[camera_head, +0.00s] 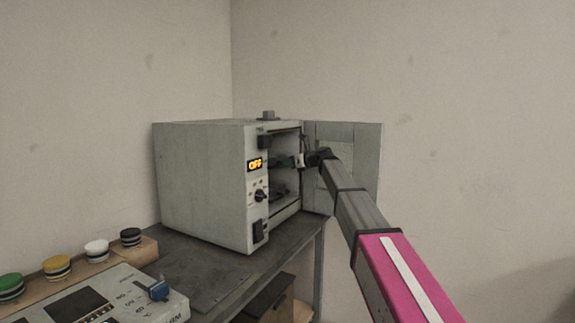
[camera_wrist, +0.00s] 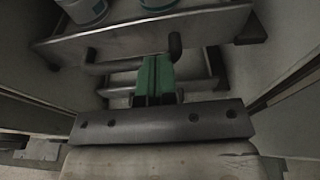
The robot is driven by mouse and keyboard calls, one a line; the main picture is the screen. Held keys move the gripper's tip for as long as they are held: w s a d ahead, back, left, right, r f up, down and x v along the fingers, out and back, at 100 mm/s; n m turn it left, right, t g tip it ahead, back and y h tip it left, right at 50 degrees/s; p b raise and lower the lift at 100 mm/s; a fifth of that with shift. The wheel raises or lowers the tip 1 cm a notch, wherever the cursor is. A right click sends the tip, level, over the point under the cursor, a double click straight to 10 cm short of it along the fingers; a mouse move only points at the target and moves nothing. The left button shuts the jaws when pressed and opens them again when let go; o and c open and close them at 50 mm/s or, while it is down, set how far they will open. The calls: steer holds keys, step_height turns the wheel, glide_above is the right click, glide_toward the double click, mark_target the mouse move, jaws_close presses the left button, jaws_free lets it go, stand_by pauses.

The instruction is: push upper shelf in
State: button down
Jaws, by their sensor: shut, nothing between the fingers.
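The grey oven-like box (camera_head: 205,180) stands on a dark table with its front open. My gripper (camera_wrist: 152,72) is shut, its green fingers side by side with nothing between them. In the wrist view the upper shelf (camera_wrist: 125,43) is a dark metal tray crossing the top of the picture. Its bar handle (camera_wrist: 110,68) lies close to my fingertips; I cannot tell whether they touch. A lower shelf (camera_wrist: 195,86) shows beneath. In the head view my gripper (camera_head: 290,161) is at the box's opening, and the upper shelf is mostly hidden.
Pale containers (camera_wrist: 85,10) stand on the upper shelf. The open door (camera_head: 362,160) is to the right, close behind my arm. The box's side walls flank my gripper. A control panel (camera_head: 95,300) stands front left.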

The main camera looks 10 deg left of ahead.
steer(key=v, duration=1.3)
steer(key=s+d+f+n+g+h, duration=0.1)
steer(key=s+d+f+n+h, duration=0.3)
steer(key=f, duration=0.8)
steer(key=s+d+f+n+h, duration=0.1)
steer(key=s+d+f+n, duration=0.35)
steer(key=f, duration=0.75)
steer(key=s+d+f+n+g+h, duration=0.1)
steer(key=s+d+f+n+h, duration=0.15)
steer(key=s+d+f, duration=0.6)
steer(key=s+d+f+n+g+h, duration=0.1)
steer(key=s+d+f+n+h, duration=0.2)
steer(key=s+f, duration=0.6)
steer(key=s+d+f+n+g+h, duration=0.2)
steer(key=s+d+f+n+h, duration=0.2)
steer(key=s+d+f+n, duration=0.3)
steer(key=s+f, duration=0.3)
steer(key=f, duration=0.2)
steer(key=shift+n, duration=0.4)
steer(key=shift+f, duration=0.1)
